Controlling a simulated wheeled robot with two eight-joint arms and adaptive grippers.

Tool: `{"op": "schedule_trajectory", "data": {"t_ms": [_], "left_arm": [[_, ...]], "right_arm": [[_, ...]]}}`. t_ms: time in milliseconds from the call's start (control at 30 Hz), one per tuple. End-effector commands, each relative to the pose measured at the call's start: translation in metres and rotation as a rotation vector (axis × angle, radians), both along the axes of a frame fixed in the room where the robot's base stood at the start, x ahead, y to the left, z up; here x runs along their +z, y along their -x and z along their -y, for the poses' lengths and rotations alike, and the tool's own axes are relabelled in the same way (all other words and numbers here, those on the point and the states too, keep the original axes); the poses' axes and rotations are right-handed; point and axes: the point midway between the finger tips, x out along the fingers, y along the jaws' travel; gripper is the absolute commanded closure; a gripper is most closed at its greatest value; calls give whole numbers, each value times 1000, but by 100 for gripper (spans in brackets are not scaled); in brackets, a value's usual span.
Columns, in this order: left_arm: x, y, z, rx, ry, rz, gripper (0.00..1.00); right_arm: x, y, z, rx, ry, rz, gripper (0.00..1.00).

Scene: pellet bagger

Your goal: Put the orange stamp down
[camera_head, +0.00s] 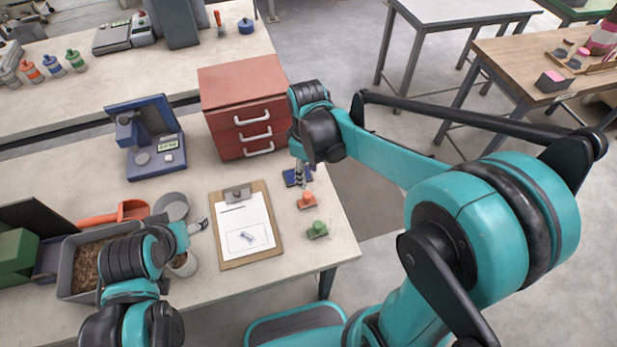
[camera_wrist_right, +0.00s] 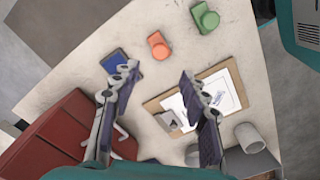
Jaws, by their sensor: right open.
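The orange stamp (camera_head: 306,201) stands upright on the table near its right edge, between the blue ink pad (camera_head: 290,178) and the green stamp (camera_head: 317,230). In the right wrist view the orange stamp (camera_wrist_right: 158,47) is ahead of the fingertips, apart from them, with the green stamp (camera_wrist_right: 204,17) and blue pad (camera_wrist_right: 117,62) nearby. My right gripper (camera_wrist_right: 158,78) is open and empty; in the head view it (camera_head: 301,176) is over the blue pad, behind the orange stamp. My left gripper (camera_head: 198,227) is by a grey cup (camera_head: 184,266); its finger opening is unclear.
A clipboard (camera_head: 229,262) with marked paper lies left of the stamps. A red drawer cabinet (camera_head: 240,88) stands behind. A blue device (camera_head: 160,158), an orange scoop (camera_head: 100,218) and a pellet bin (camera_head: 75,292) are farther left.

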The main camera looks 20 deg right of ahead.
Motion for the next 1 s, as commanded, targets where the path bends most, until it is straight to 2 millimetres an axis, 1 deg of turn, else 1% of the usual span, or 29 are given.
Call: {"op": "schedule_trajectory", "data": {"t_ms": [67,167,267,400,500,600,733,833,1000], "left_arm": [[1,0,0,0,0,0,31],[1,0,0,0,0,0,31],[1,0,0,0,0,0,31],[1,0,0,0,0,0,31],[1,0,0,0,0,0,31],[1,0,0,0,0,0,31],[1,0,0,0,0,0,31],[1,0,0,0,0,0,31],[1,0,0,0,0,0,31]], "right_arm": [[6,2,1,-12,-1,11,55],[16,11,5,-68,-6,51,55],[29,26,13,-174,-21,131,55],[46,52,25,-366,-65,274,55],[53,70,32,-499,-109,373,55],[55,85,39,-617,-158,459,55],[55,97,44,-724,-213,539,55],[55,101,46,-774,-239,575,55],[55,103,47,-798,-254,591,55]]}}
